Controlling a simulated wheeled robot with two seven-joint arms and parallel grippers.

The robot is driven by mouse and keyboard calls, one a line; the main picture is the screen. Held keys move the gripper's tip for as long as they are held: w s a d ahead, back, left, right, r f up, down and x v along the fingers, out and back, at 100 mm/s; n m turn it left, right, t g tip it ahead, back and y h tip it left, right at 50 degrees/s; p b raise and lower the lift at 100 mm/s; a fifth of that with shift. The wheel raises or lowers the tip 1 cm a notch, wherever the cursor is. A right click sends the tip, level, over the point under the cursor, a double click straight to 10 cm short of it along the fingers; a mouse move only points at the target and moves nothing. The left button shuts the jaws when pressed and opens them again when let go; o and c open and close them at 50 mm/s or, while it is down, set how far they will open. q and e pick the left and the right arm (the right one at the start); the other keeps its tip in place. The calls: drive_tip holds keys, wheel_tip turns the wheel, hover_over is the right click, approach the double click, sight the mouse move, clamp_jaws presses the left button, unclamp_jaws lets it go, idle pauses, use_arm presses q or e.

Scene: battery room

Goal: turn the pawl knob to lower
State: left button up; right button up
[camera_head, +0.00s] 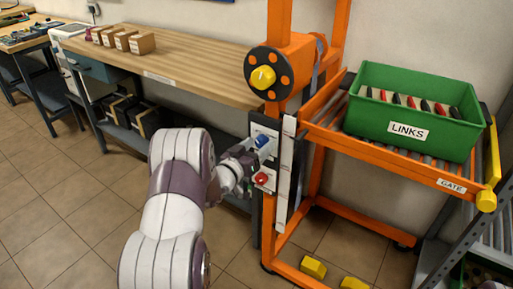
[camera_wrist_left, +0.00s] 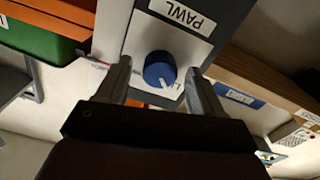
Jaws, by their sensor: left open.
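The blue pawl knob (camera_head: 261,141) sits on the panel of the orange lift frame, above a red knob (camera_head: 262,178). In the left wrist view the blue knob (camera_wrist_left: 159,69) shows close up, with a white line on it. The white PAWL label (camera_wrist_left: 188,14) appears upside down beside it. My left gripper (camera_head: 246,158) is at the panel, open. In the wrist view its two fingers stand one on each side of the knob, with gaps visible. A small white label by the knob is partly hidden by a finger. My right gripper is not in view.
A green LINKS bin (camera_head: 408,147) sits on the orange roller shelf to the right. A yellow-hubbed dial (camera_head: 263,77) is above the panel. A wooden bench (camera_head: 190,65) with small boxes stands at the left. Yellow blocks (camera_head: 313,267) lie low at the frame's base.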

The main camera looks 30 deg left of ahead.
use_arm(q)
drive_tip(key=c, duration=1.1)
drive_tip(key=shift+o, duration=0.2)
drive_tip(key=m+b, duration=0.1)
drive_tip(key=m, duration=0.1)
drive_tip(key=m+b, duration=0.2)
drive_tip(key=m, duration=0.1)
drive_tip(key=shift+f+m, duration=0.2)
drive_tip(key=shift+m, duration=0.1)
drive_tip(key=m+b, duration=0.3)
drive_tip(key=shift+m, duration=0.4)
drive_tip(key=m+b, duration=0.5)
drive_tip(key=shift+r+m+b, duration=0.15)
drive_tip(key=shift+m+b, duration=1.55)
drive_tip(key=shift+m, duration=0.1)
